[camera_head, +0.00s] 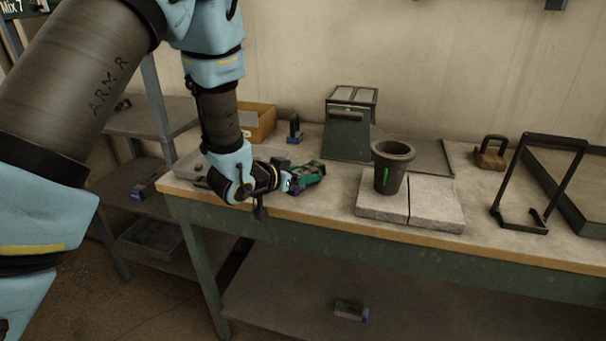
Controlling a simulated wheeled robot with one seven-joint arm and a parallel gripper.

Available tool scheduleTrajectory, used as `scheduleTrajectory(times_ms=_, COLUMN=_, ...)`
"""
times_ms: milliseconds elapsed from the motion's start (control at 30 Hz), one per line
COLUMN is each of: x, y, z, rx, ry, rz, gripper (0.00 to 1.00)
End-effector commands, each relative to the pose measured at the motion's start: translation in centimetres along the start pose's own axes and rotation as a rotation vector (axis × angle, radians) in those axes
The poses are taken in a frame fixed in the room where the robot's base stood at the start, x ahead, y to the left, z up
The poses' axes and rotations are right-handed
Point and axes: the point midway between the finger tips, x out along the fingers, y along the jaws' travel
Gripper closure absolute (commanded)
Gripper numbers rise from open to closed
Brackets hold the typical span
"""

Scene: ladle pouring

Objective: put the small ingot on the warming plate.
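My gripper (306,178), with teal and purple parts, is low over the left part of the workbench, near its front edge. Its fingers are small and dark here, so I cannot tell whether they are open or hold anything. I cannot pick out the small ingot with certainty; my wrist covers part of the bench there. A flat grey surface (187,167) lies at the bench's left end, partly behind my wrist. I cannot tell whether it is the warming plate.
A dark crucible (388,172) stands on pale slabs (436,212) right of my gripper. Behind are a green box (347,138) and a yellow bin (260,121). A black frame (523,180) stands right. A small block (350,311) lies on the lower shelf.

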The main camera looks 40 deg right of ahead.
Motion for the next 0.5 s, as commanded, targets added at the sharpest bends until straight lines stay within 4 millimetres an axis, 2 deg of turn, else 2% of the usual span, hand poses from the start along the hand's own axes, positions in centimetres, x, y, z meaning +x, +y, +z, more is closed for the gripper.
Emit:
scheduleTrajectory(times_ms=33, x=-0.02, y=0.00, z=-0.02, rx=0.000, ry=0.000, rz=0.000, gripper=0.31)
scheduleTrajectory(times_ms=233, x=-0.02, y=-0.01, z=-0.03, rx=0.000, ry=0.000, rz=0.000, gripper=0.10)
scheduleTrajectory(times_ms=500, x=-0.10, y=-0.01, z=-0.21, rx=0.000, ry=0.000, rz=0.000, gripper=0.10)
